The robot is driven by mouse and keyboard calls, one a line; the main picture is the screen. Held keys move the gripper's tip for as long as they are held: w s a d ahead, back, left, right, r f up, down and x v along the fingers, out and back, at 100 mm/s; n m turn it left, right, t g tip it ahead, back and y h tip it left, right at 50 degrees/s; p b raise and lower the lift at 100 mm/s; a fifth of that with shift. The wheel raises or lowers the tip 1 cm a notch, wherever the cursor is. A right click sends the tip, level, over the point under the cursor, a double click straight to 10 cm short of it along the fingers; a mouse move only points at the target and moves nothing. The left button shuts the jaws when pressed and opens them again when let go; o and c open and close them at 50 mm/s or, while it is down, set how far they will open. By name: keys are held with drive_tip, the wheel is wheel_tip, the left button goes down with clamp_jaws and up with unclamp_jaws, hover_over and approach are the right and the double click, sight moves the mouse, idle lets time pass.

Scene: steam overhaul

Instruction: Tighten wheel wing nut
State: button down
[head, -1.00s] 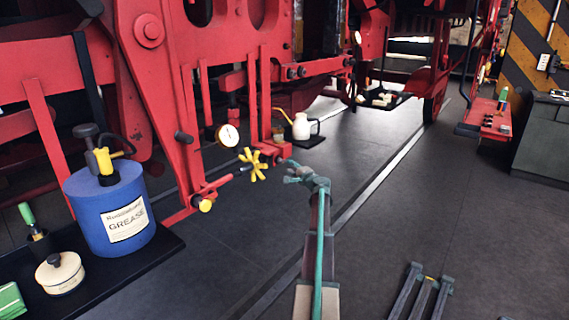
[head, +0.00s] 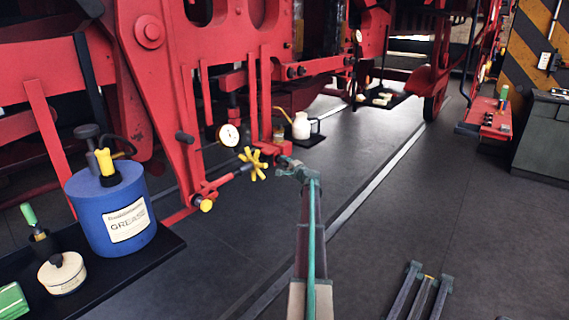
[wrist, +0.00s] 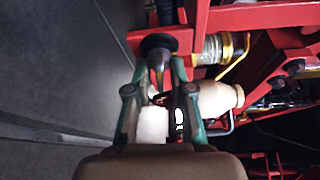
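A yellow spoked wheel nut (head: 253,163) sits on the end of a red horizontal fitting on the locomotive's side, below a round white dial gauge (head: 228,135). My gripper (head: 284,163) is just to its right in the head view, with a small gap appearing between them. In the wrist view, the two green fingers of my gripper (wrist: 158,85) stand apart with a gap between them. A dark round knob with a tapering end (wrist: 158,48) shows at the far end of that gap. I cannot make out the yellow wheel nut in the wrist view.
A blue grease drum (head: 112,205) and a cream tin (head: 62,273) stand on a black mat at the left. A cream oil can (head: 301,126) stands beyond my gripper. Red framework borders the left.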

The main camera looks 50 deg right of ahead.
drive_tip(key=shift+r+p, duration=0.1)
drive_tip(key=shift+p, duration=0.35)
drive_tip(key=m+y+p, duration=0.2)
drive_tip(key=m+p, duration=0.2)
drive_tip(key=p, duration=0.2)
drive_tip(key=m+g+y+p, duration=0.1)
drive_tip(key=m+y+p, duration=0.1)
drive_tip(key=p, duration=0.4)
drive_tip(key=m+g+y+p, duration=0.1)
drive_tip(key=m+y+p, duration=0.1)
drive_tip(key=m+p, duration=0.3)
drive_tip(key=shift+d+m+p, duration=0.2)
drive_tip(key=shift+m+p, duration=0.1)
drive_tip(key=shift+p, duration=0.15)
drive_tip(key=shift+r, duration=0.1)
idle(0.5)
drive_tip(key=c, duration=1.3)
unclamp_jaws()
drive_tip(key=v, duration=1.2)
drive_tip(key=shift+w+r, duration=0.1)
drive_tip(key=shift+r, duration=0.1)
